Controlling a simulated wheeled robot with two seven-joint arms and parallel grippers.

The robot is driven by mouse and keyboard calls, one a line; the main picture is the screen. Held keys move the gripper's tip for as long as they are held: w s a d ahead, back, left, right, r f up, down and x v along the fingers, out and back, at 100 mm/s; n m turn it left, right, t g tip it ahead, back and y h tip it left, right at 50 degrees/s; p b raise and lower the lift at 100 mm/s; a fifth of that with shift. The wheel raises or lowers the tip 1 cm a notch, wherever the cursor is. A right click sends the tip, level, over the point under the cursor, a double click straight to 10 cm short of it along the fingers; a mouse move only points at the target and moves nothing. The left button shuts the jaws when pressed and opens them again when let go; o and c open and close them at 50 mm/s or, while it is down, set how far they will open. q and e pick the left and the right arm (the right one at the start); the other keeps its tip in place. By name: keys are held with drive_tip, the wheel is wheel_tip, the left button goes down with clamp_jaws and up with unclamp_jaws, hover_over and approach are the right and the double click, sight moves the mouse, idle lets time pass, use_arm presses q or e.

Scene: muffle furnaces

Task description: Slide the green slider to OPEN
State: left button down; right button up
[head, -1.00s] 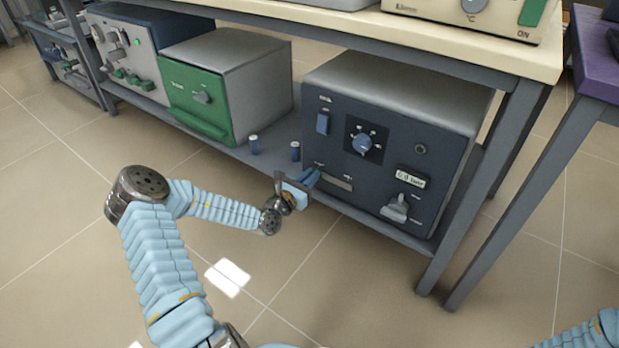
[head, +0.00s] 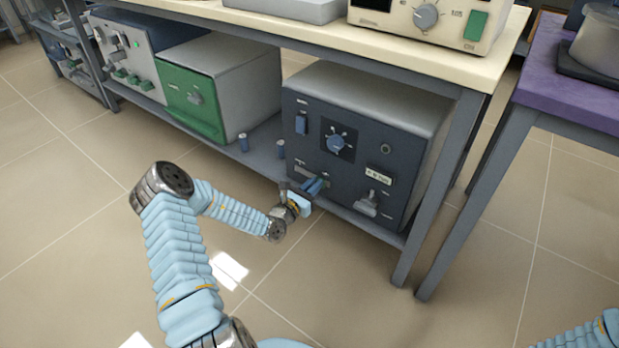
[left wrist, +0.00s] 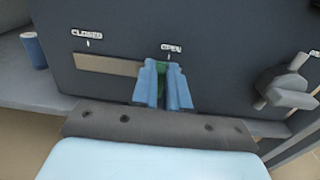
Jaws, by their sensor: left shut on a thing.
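The green slider (left wrist: 161,68) shows as a small strip between the blue fingers of my left gripper (left wrist: 162,85) in the left wrist view. My left gripper is shut on it. The slider is at the right end of a pale slot (left wrist: 105,63), just under the OPEN label (left wrist: 172,48). The CLOSED label (left wrist: 87,34) is above the slot's left end. In the head view, my left gripper (head: 316,185) is at the lower front of the dark blue furnace (head: 352,175), and the fingers hide the slider there. My right gripper is out of view.
Two small blue cylinders (head: 243,142) (head: 281,149) stand on the shelf left of the furnace. A table leg (head: 437,190) is to the right. The floor in front is clear.

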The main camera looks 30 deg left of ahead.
use_arm(q)
drive_tip(key=shift+s+d, duration=0.1)
drive_tip(key=shift+d, duration=0.75)
drive_tip(key=c, duration=1.1)
unclamp_jaws()
drive_tip(key=s, duration=0.4)
drive_tip(key=s+p, duration=0.1)
drive_tip(key=s, duration=0.4)
drive_tip(key=s+a+p, duration=0.1)
drive_tip(key=s, duration=0.3)
drive_tip(key=shift+s+a, duration=0.1)
drive_tip(key=shift+s, duration=0.25)
